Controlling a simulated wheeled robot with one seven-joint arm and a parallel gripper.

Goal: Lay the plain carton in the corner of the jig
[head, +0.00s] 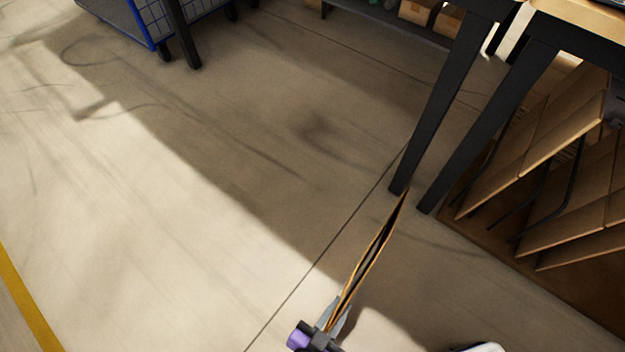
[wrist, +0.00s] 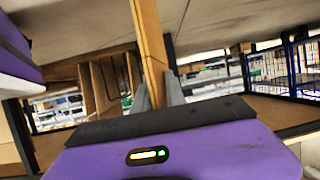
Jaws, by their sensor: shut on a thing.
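A thin, flat brown carton (head: 374,256) shows edge-on in the lower middle of the head view. It slants up and to the right, with a narrow dark gap between its two long edges. My gripper (head: 337,316) is shut on its lower end. In the wrist view, the carton (wrist: 150,42) stands as a narrow strip between the two grey fingers of my gripper (wrist: 158,92). Its broad faces are hidden, so I cannot tell whether it is plain. No jig can be made out in either view.
Black table legs (head: 437,110) stand just beyond the carton's upper end. Flat brown boards (head: 545,130) lean in a rack at the right. A blue wire cart (head: 165,22) is at the top left. The concrete floor (head: 200,200) is clear at the left and middle.

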